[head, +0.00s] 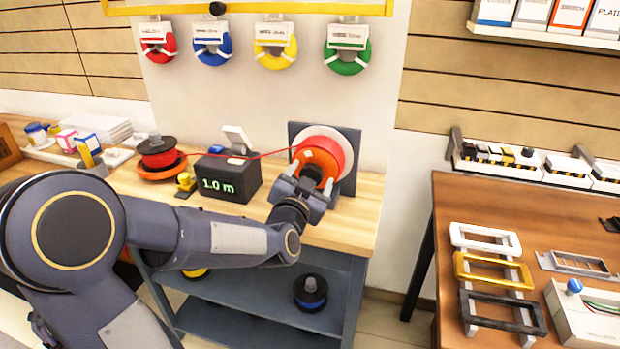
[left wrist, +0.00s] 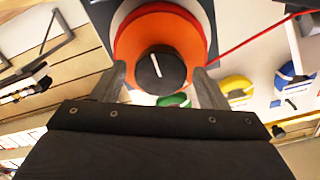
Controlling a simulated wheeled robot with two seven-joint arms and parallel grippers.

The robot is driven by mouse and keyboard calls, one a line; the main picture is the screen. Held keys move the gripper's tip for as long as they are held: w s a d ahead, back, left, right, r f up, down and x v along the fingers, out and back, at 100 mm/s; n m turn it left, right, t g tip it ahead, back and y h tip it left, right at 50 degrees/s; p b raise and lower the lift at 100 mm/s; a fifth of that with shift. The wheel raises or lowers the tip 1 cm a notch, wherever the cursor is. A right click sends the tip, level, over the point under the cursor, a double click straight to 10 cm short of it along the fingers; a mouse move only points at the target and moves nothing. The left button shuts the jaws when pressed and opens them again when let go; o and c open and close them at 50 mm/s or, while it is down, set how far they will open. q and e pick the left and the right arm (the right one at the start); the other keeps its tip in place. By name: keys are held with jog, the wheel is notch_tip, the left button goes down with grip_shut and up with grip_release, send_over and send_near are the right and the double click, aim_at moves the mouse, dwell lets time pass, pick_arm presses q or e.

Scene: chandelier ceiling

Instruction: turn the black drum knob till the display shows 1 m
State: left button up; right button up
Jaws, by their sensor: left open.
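The black drum knob (left wrist: 157,70) has a white line on its face and sits in the middle of the orange drum hub (left wrist: 190,36). In the head view the drum with red wire (head: 327,145) stands upright on the bench, and my gripper hides most of the knob. My left gripper (head: 309,184) is open in front of the hub. In the left wrist view its two fingers (left wrist: 158,85) are spread to either side of the knob, with gaps between. The display (head: 219,185) on the black counter box reads 1.0 m. My right gripper is not in view.
A red wire (head: 268,155) runs from the drum over the counter box towards a red spool (head: 158,152) on an orange base. Coloured wire coils hang behind. A second table (head: 560,215) with frames stands at right, past a floor gap.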

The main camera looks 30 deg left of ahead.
pick_arm(q)
jog(key=v, duration=0.7)
jog(key=shift+s+d, duration=0.15)
jog(key=shift+s, duration=0.25)
jog(key=s+d+n+g+h+p, duration=0.1)
jog(key=s+d+g+h+p, duration=0.1)
jog(key=s, duration=0.5)
jog(key=s+d+r+n+g+h+p, duration=0.1)
jog(key=s+d+g+h+p, duration=0.2)
jog(key=s+d+g+p, duration=0.1)
jog(key=s+d+n+g+h+p, duration=0.1)
jog(key=s+g+p, duration=0.4)
jog(key=s, duration=0.5)
jog(key=d+g+h, duration=0.1)
jog(key=d, duration=0.1)
jog(key=shift+d+r+n+h+p, duration=0.15)
jog(key=shift+d+n+h+p, duration=0.15)
jog(key=shift+h+p, duration=0.1)
dwell(0.5)
